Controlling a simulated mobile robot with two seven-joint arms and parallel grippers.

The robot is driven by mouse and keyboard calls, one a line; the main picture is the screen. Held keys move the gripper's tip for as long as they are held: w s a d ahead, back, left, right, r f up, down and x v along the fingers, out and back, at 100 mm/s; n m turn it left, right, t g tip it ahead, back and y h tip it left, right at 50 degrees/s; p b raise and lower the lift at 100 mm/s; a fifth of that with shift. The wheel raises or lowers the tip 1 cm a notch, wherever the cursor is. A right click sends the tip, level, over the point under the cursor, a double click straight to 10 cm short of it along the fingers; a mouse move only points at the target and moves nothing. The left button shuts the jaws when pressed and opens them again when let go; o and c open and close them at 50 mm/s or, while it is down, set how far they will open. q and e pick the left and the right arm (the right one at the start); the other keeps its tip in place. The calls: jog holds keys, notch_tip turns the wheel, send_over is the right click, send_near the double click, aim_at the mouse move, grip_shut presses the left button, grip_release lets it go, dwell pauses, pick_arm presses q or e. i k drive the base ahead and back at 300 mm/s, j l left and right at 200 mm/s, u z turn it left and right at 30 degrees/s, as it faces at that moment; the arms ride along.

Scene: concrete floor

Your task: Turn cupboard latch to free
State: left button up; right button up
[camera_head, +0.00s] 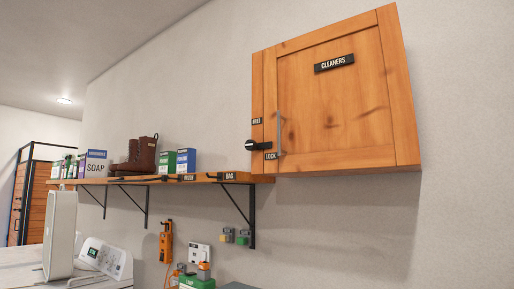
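The wooden cupboard (335,100) labelled CLEANERS hangs on the wall at the upper right, its door closed. A black latch (252,145) sits at the left edge of its front, its arm lying roughly level and pointing right towards the grey vertical handle (280,132). A small FREE label (257,121) is above the latch and a LOCK label (271,156) is below it to the right. Neither of my grippers is in view, and nothing touches the latch.
A wooden shelf (205,178) on black brackets runs left from below the cupboard, carrying brown boots (142,155), a SOAP box (96,163) and other boxes. An orange tool (166,242) hangs below. White objects fill the lower left. The wall before the cupboard is clear.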

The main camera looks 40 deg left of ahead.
aim_at(250, 146)
jog(key=i+j+z, duration=0.2)
jog(key=j, duration=0.3)
jog(key=i+j+z, duration=0.15)
jog(key=j, duration=0.3)
jog(key=j+z, duration=0.2)
jog(key=j, duration=0.3)
jog(key=i+j+z, duration=0.2)
jog(key=j, duration=0.35)
jog(key=k, duration=0.1)
